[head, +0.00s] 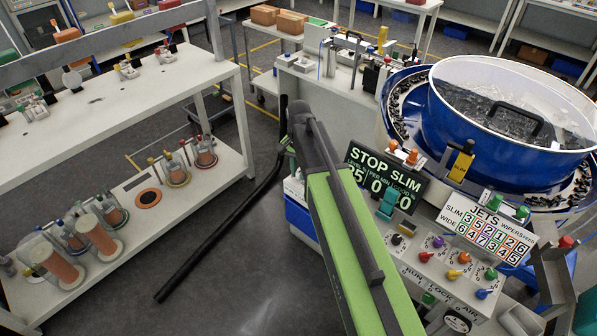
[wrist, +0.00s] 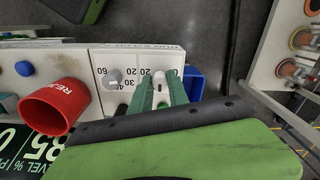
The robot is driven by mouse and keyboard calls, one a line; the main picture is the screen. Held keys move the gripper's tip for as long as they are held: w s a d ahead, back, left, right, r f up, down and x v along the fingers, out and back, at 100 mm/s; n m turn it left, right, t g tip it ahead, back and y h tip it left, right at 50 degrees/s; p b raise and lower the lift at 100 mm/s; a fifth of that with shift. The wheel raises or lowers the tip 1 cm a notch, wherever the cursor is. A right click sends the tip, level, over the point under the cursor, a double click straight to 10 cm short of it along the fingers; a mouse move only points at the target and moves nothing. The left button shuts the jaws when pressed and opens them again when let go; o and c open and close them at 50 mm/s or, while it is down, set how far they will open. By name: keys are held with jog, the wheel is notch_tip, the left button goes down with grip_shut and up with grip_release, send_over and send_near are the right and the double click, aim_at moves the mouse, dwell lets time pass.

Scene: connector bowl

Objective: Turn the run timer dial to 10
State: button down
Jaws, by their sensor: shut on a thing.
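In the wrist view, my gripper (wrist: 160,80) has its green fingers closed around a small pale knob (wrist: 160,85), which appears to be the run timer dial, on a white panel (wrist: 85,60). Printed numbers, with 20 and 30 among them, show left of the fingers. The fingers cover part of the dial, so its pointer setting cannot be read. A grey knob (wrist: 113,78) stands apart to the left, with 60 and 40 printed near it. In the head view, my green arm hides the fingertips and the dial.
In the head view, a dark STOP SLIM display (head: 385,180), coloured control knobs (head: 452,258) and a blue bowl feeder (head: 450,120) stand right of my arm.

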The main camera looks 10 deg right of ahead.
aim_at(298, 172)
jog(key=shift+s, duration=0.1)
jog(key=c, duration=1.3)
grip_release()
jog(key=shift+o, duration=0.2)
notch_tip(298, 172, up, 17)
jog(key=p, duration=1.7)
jog(key=shift+r, duration=0.2)
